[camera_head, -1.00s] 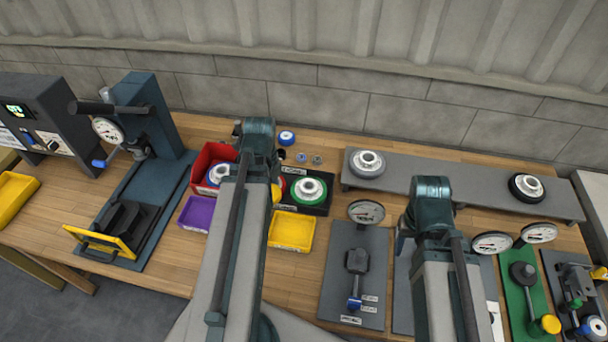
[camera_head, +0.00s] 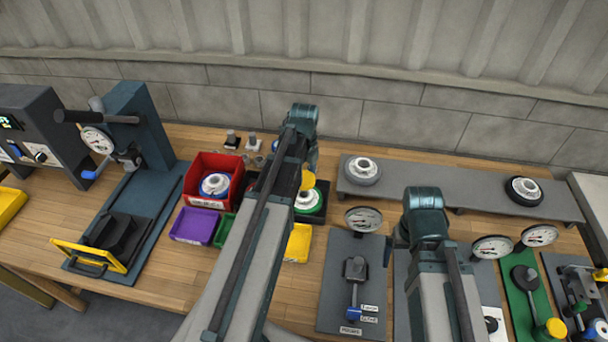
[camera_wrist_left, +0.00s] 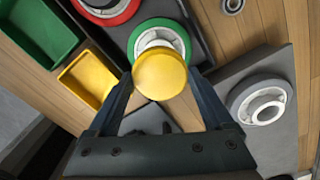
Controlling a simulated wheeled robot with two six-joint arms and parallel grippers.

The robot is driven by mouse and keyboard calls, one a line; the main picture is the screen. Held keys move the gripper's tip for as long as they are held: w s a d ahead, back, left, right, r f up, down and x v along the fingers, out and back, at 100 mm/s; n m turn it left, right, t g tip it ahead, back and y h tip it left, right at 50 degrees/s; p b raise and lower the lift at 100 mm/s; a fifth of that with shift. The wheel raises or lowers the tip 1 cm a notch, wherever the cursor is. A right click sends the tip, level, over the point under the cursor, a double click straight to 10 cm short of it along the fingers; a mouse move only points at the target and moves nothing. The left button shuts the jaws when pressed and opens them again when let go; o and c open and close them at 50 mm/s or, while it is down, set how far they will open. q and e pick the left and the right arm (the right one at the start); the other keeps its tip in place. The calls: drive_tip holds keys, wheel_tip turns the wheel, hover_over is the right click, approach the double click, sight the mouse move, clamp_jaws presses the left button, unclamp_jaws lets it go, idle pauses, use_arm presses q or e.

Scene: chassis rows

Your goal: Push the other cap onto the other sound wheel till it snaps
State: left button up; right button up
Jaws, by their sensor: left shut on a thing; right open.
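My left gripper (camera_wrist_left: 160,90) is shut on a round yellow cap (camera_wrist_left: 160,75), which also shows in the head view (camera_head: 308,181). It holds the cap above or near a green-rimmed wheel (camera_wrist_left: 181,33) in a dark tray; whether they touch cannot be told. A red-rimmed wheel (camera_wrist_left: 105,8) lies beside the green one. A grey wheel (camera_head: 362,171) and a black-rimmed wheel (camera_head: 524,190) sit on the grey shelf, their white hubs showing no cap. My right gripper (camera_head: 388,250) is mostly hidden below its arm; one dark finger seems to show, apart from the wheels.
A red bin (camera_head: 207,163) holds a blue-rimmed wheel. A purple tray (camera_head: 195,225) and a yellow tray (camera_head: 299,243) stand in front. A press (camera_head: 140,130) stands left. Dial gauge fixtures (camera_head: 352,285) fill the front right. The grey shelf (camera_head: 445,193) is bare between its wheels.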

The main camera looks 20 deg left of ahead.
use_arm(q)
drive_tip(key=shift+f+b, duration=2.25)
drive_tip(key=shift+f, duration=0.05)
use_arm(e)
drive_tip(key=shift+f, duration=2.3)
use_arm(q)
drive_tip(key=shift+f+b, duration=1.4)
use_arm(e)
drive_tip(key=shift+f, duration=1.4)
use_arm(q)
drive_tip(key=o, duration=1.1)
drive_tip(key=shift+r, duration=0.1)
use_arm(e)
drive_tip(key=shift+r, duration=0.1)
use_arm(q)
wheel_tip(320, 180, up, 14)
drive_tip(key=p, duration=1.4)
use_arm(e)
wheel_tip(320, 180, up, 14)
use_arm(q)
drive_tip(key=shift+f, duration=0.3)
use_arm(e)
drive_tip(key=shift+f, duration=0.3)
